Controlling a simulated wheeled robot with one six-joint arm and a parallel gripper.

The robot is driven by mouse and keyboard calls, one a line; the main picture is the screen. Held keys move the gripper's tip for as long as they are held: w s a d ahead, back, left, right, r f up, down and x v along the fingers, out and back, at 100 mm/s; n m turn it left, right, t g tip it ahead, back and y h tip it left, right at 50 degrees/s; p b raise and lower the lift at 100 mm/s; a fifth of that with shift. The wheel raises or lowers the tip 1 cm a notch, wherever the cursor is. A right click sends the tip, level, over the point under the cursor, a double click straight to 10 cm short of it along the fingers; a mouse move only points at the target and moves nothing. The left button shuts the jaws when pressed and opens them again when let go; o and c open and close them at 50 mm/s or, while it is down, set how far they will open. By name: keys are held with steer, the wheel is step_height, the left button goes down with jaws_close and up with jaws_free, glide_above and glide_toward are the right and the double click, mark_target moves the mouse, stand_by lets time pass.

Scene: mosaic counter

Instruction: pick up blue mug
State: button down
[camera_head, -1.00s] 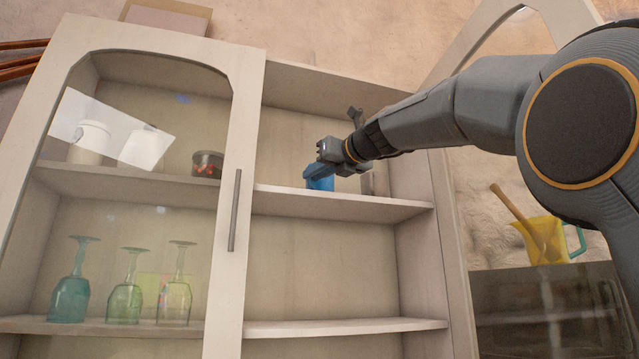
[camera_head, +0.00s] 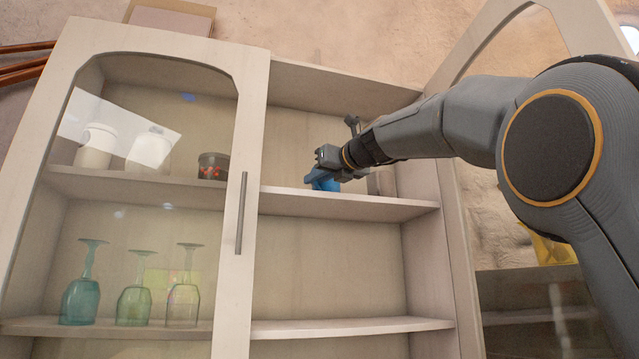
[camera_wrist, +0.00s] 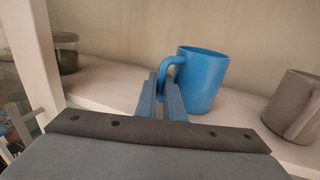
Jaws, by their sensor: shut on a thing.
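The blue mug (camera_head: 328,185) is on the upper shelf of the open cabinet section, partly hidden by my gripper (camera_head: 314,179) in the head view. In the wrist view the blue mug (camera_wrist: 205,80) is upright, with its handle turned toward my gripper (camera_wrist: 161,80). The two fingers are shut on the handle, one to each side of it. The mug's base is at or very close to the shelf; I cannot tell whether it touches.
A grey mug (camera_wrist: 292,105) stands right of the blue mug. The cabinet's glass door (camera_head: 150,180) is at the left, with jars and stemmed glasses behind it. The lower shelf (camera_head: 340,326) is bare. My arm partly hides a yellow pitcher (camera_head: 550,250).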

step_height(320, 180, up, 10)
steer(key=p, duration=0.4)
